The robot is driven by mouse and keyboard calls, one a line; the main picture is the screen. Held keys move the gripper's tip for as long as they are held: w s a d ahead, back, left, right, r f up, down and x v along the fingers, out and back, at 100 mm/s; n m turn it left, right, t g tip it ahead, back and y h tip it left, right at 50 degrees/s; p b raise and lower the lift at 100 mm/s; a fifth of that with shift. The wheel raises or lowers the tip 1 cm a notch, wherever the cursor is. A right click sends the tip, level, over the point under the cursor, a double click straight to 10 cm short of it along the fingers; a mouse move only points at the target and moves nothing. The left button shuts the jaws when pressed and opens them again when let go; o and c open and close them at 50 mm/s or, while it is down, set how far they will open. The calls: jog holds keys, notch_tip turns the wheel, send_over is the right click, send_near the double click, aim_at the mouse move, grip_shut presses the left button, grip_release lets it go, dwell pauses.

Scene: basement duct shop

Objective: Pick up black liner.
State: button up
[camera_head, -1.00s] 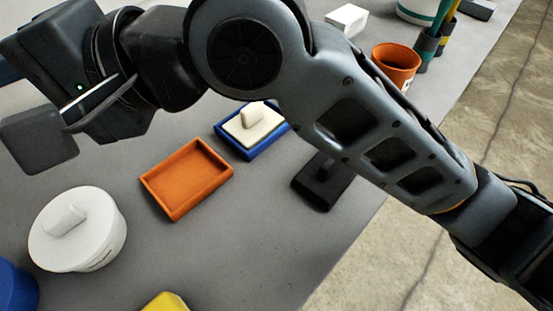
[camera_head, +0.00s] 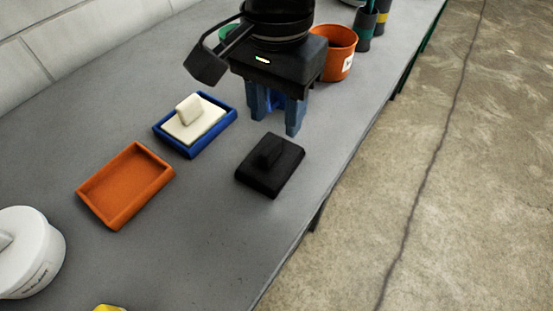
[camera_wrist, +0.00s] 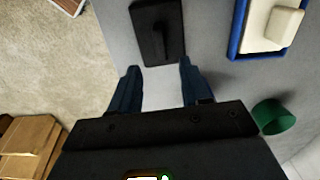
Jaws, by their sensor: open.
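The black liner (camera_head: 270,165) is a flat dark block with a raised grip on top. It lies on the grey bench near its right edge in the head view. My gripper (camera_head: 272,122) is open just behind it, with blue fingers pointing down and nothing between them. In the wrist view the black liner (camera_wrist: 157,30) lies ahead of the fingertips of my gripper (camera_wrist: 158,70), apart from them. The liner's grip lines up roughly with the gap between the fingers.
A blue tray (camera_head: 160,139) holding a cream liner (camera_head: 195,118) and an empty orange tray (camera_head: 126,186) stand to the left. A white lidded tub (camera_head: 52,262) is at lower left. An orange pot (camera_head: 340,52) is behind my gripper. The bench edge drops off at the right.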

aim_at(273, 143)
notch_tip(273, 143, down, 2)
jog(key=shift+d+f, duration=0.1)
jog(key=shift+f, duration=0.1)
jog(key=shift+s+a+f, duration=0.1)
jog(key=shift+a+f, duration=0.1)
jog(key=shift+f, duration=1.15)
jog(key=shift+s+a+f, duration=0.1)
jog(key=shift+a+f, duration=0.1)
jog(key=shift+f, duration=1.15)
jog(key=shift+c, duration=0.3)
grip_shut()
